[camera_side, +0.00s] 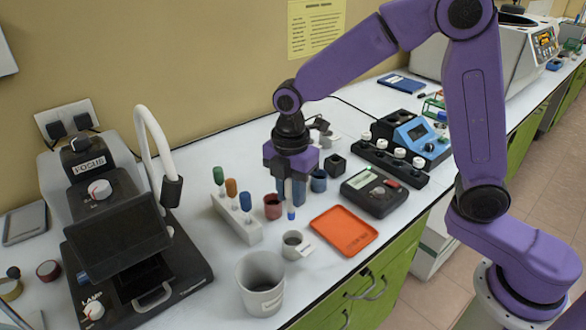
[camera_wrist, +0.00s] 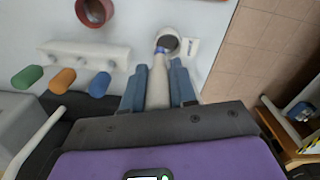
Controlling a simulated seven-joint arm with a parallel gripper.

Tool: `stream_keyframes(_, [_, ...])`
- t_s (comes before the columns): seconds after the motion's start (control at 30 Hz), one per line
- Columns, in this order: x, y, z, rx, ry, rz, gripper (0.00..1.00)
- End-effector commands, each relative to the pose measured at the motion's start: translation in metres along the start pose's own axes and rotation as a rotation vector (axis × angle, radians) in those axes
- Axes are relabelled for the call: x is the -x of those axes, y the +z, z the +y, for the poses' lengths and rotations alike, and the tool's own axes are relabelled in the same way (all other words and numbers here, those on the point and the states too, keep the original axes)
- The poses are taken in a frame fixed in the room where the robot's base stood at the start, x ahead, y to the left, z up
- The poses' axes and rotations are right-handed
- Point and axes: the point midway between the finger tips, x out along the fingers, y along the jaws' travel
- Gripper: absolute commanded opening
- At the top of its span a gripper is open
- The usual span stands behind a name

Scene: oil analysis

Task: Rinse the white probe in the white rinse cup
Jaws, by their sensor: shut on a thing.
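My gripper (camera_side: 292,193) points down and is shut on the white probe. In the wrist view, the white probe (camera_wrist: 158,82) lies between the two blue-grey fingers. Its blue end (camera_side: 291,214) sticks out below the fingers. A small pale cup (camera_side: 293,244) with a label tag stands on the bench below, probably the white rinse cup. The blue end is above this cup and apart from it in the side view. In the wrist view, the end overlaps the rim of the cup (camera_wrist: 167,42). The probe's upper part is hidden by my gripper in the side view.
A white rack (camera_side: 237,220) with green, orange and blue-handled probes stands left. A large pale beaker (camera_side: 261,285) stands in front, an orange tray (camera_side: 344,229) to the right. A black focus instrument (camera_side: 120,240) stands far left.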

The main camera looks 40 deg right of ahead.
Motion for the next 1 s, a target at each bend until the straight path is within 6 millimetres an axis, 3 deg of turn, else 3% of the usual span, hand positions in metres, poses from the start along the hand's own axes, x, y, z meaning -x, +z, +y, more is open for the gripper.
stream_keyframes(0.2, [-0.004,-0.013,-0.013,0.058,-0.001,0.000,0.00])
stream_keyframes(0.6, [-0.028,-0.013,-0.012,0.057,-0.001,0.000,0.00])
stream_keyframes(1.0, [-0.030,-0.013,-0.012,0.056,0.000,0.000,0.00])
